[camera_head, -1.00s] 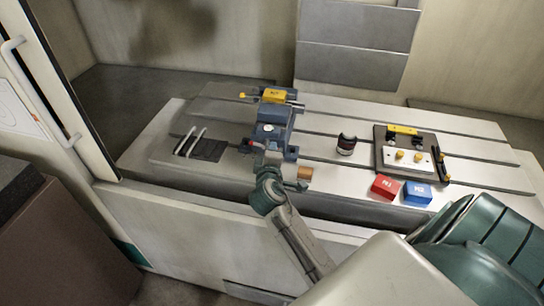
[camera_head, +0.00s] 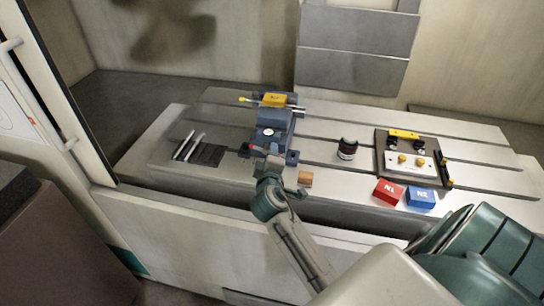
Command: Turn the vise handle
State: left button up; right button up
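The blue vise (camera_head: 273,121) stands on the slotted table, with a yellow labelled piece (camera_head: 274,99) at its far end. At its near end is a dark handle-like part with a red mark (camera_head: 256,149); most of this area is hidden by my wrist. My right gripper (camera_head: 270,161) is at the vise's near end, its arm coming from the lower right. It is small and blends with the vise, so I cannot tell whether its fingers are closed on the handle. My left gripper is out of view.
The pale slotted table (camera_head: 460,165) carries a dark round can (camera_head: 347,149), a fixture plate (camera_head: 382,150), red (camera_head: 388,192) and blue (camera_head: 420,197) blocks, a small brown block (camera_head: 305,178) and two light rods (camera_head: 189,147) on a dark pad. A machine door edge is at left.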

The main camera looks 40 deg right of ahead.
jog(key=shift+s+a+f, duration=0.1)
jog(key=shift+s+a, duration=0.15)
jog(key=shift+s, duration=0.15)
jog(key=b+v, duration=0.2)
jog(key=v, duration=0.8)
jog(key=shift+b, duration=0.4)
jog(key=shift+w, duration=0.1)
